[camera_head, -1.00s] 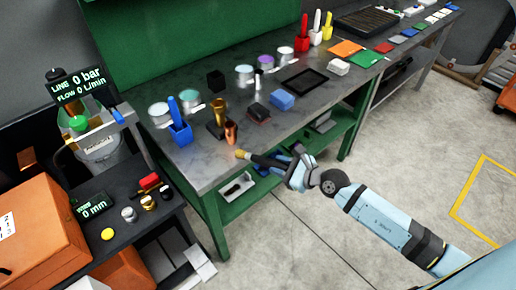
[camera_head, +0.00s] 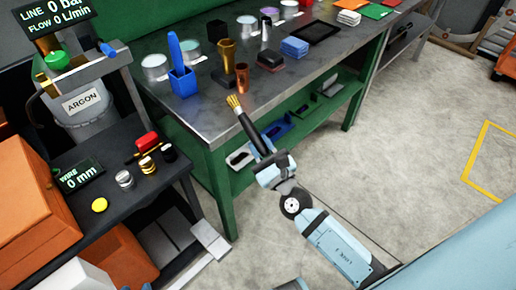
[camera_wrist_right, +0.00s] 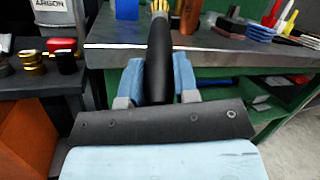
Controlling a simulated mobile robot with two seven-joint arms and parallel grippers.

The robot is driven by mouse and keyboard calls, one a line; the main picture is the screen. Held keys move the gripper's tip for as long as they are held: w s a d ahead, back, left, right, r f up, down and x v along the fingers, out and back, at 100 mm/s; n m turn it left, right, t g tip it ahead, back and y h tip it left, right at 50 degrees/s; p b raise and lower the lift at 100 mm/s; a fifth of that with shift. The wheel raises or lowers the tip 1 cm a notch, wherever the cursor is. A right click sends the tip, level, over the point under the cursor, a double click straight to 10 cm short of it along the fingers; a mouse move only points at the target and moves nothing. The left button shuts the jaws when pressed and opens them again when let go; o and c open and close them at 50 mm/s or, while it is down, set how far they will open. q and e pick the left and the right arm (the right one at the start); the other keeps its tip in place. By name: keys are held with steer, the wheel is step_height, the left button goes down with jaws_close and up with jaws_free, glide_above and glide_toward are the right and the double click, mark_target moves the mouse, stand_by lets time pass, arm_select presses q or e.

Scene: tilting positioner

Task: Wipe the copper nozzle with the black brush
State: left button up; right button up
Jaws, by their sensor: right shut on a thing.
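The copper nozzle (camera_head: 242,78) stands upright near the front edge of the grey workbench top (camera_head: 217,108). My right gripper (camera_head: 265,158) is shut on the black brush (camera_head: 249,131), held in front of the bench edge. The brush's yellow bristles (camera_head: 234,102) point up toward the bench, a little left of the nozzle and apart from it in the picture. In the right wrist view, the black handle (camera_wrist_right: 160,65) stands between the two blue fingers, and the bristles (camera_wrist_right: 159,7) are cut by the top edge. My left gripper is not in view.
A taller brass piece (camera_head: 226,57) stands behind the nozzle. A blue holder (camera_head: 182,82) with a blue-handled tool is left of it. Blue pads (camera_head: 294,46) and a black tray (camera_head: 315,31) lie right. A dark cart (camera_head: 115,160) stands left.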

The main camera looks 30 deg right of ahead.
steer(key=shift+f, duration=0.2)
steer(key=shift+w+d+r, duration=0.15)
steer(key=shift+w, duration=0.2)
steer(key=shift+w+d, duration=0.4)
steer(key=shift+w, duration=0.35)
steer(key=shift+w+d, duration=0.4)
steer(key=shift+w, duration=0.35)
steer(key=shift+w+d, duration=0.4)
steer(key=shift+w, duration=0.35)
steer(key=shift+w+d+b, duration=0.1)
steer(key=shift+w+b, duration=0.15)
steer(key=shift+b, duration=0.05)
steer(key=shift+w+d, duration=0.3)
steer(key=shift+w, duration=0.35)
steer(key=shift+w+d, duration=0.3)
steer(key=shift+w, duration=0.3)
